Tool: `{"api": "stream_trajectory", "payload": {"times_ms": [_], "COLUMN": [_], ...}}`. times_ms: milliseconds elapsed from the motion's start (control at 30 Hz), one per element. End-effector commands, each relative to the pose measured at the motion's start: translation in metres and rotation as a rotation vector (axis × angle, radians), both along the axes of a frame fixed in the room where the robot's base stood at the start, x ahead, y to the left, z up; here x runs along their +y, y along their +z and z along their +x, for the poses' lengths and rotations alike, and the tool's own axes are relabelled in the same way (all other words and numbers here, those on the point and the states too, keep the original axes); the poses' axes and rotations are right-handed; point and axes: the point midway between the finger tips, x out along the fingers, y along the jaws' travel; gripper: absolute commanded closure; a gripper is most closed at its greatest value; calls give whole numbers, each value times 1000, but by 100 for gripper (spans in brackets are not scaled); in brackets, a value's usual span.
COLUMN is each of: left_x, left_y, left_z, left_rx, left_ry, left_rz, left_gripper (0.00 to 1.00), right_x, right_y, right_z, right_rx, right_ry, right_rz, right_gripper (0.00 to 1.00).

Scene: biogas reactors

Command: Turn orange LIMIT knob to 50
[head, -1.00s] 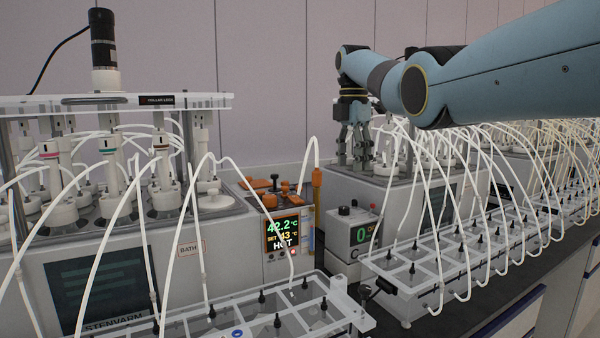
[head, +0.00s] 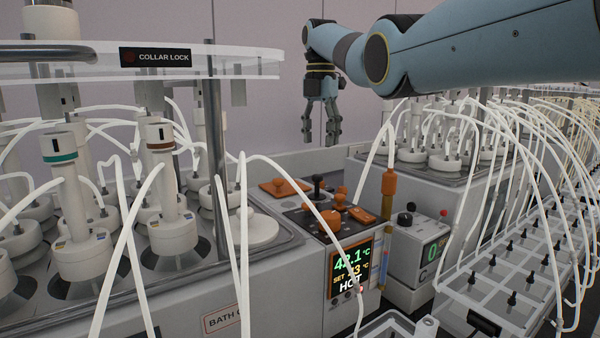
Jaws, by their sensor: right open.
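The heater's control unit stands at the centre, with orange parts on its dark top. A round orange knob (head: 331,217) sits near the front of that top, with a smaller orange knob (head: 340,200) just behind it. I cannot read a LIMIT label or scale, so I cannot tell which knob is LIMIT. The display (head: 348,268) below shows HOT and a SET line, with a white tube crossing its digits. My right gripper (head: 320,132) hangs fingers down, open and empty, above and behind the unit in the picture, apart from the knobs. My left gripper is out of view.
White tubes arch in front of the unit. A clear collar plate (head: 150,62) and reactor vessels (head: 170,215) stand at left. A grey box with a black knob (head: 405,219) and an orange-capped tube (head: 388,185) stand right of the unit. A tube rack (head: 500,275) lies at right.

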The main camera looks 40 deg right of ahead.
Motion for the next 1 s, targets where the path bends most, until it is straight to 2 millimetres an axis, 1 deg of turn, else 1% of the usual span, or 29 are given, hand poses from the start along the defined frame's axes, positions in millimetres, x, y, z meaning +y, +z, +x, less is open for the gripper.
{"api": "stream_trajectory", "payload": {"times_ms": [67, 167, 300, 367, 467, 567, 633, 700, 800, 1000], "left_x": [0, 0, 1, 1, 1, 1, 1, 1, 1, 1], "left_y": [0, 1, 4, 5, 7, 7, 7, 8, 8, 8], "left_z": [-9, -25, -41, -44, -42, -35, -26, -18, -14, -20], "left_rx": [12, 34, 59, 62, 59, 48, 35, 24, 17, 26], "left_ry": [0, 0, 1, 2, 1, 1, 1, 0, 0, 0], "left_rz": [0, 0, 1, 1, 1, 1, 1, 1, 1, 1], "left_gripper": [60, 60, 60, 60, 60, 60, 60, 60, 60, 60], "right_x": [0, 0, 0, 0, 0, 0, 0, 0, 0, 0], "right_y": [-3, -13, -39, -51, -71, -88, -96, -102, -106, -107], "right_z": [0, 0, -1, -1, -1, -1, 0, -1, 0, 0], "right_rx": [1, 0, 3, 2, 2, 0, 0, -1, -2, -2], "right_ry": [-1, -1, -1, -1, -1, -2, -2, -2, -2, -1], "right_rz": [1, 0, 1, 1, 2, 1, 1, 1, 1, 1], "right_gripper": [51, 51, 51, 51, 51, 51, 51, 51, 51, 51]}}
